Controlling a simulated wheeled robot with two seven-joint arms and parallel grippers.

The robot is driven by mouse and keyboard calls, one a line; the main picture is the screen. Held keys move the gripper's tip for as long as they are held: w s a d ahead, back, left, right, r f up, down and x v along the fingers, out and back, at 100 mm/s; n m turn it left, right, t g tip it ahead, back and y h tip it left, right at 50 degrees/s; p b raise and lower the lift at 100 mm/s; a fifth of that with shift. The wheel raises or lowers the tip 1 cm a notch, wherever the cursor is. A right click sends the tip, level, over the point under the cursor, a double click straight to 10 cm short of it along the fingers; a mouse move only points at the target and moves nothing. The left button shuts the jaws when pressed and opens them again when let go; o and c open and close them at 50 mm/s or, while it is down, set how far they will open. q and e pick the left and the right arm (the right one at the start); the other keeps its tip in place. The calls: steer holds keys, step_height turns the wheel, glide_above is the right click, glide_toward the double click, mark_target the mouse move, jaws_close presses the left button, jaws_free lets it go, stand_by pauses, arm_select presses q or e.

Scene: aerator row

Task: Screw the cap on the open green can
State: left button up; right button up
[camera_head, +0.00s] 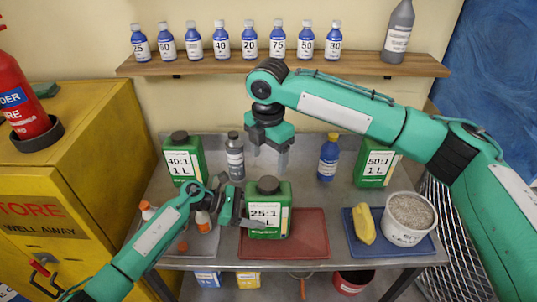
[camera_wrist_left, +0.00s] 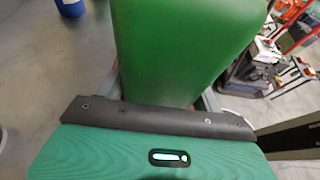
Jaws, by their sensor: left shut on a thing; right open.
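A green can labelled 25:1 (camera_head: 284,199) stands upright on the red tray's left part. A dark round cap or neck shows on its top (camera_head: 268,185); I cannot tell whether it is a loose cap, seated or screwed down. My left gripper (camera_head: 246,214) is shut on this can from its left side. The can's green wall (camera_wrist_left: 178,45) fills the middle of the left wrist view, against the gripper. My right gripper (camera_head: 268,157) is open, fingers pointing down, above and behind the can, apart from it. A capped 40:1 can (camera_head: 183,163) and a 50:1 can (camera_head: 375,167) stand behind.
The red tray (camera_head: 310,235) is bare on its right. A blue tray (camera_head: 424,245) holds a yellow object (camera_head: 364,225) and a white bucket (camera_head: 408,218). Grey (camera_head: 235,158) and blue (camera_head: 328,158) bottles stand behind. A grey tray (camera_head: 207,244) with small bottles is left, partly behind my left arm.

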mark_target(268, 182)
steer(key=shift+f, duration=0.1)
steer(key=shift+f, duration=3.9)
steer(key=shift+c, duration=0.4)
steer(key=c, duration=1)
steer(key=m, duration=1.4)
steer(key=shift+a+m, duration=0.1)
steer(key=shift+m, duration=0.3)
steer(key=m, duration=0.6)
steer(key=o, duration=1.1)
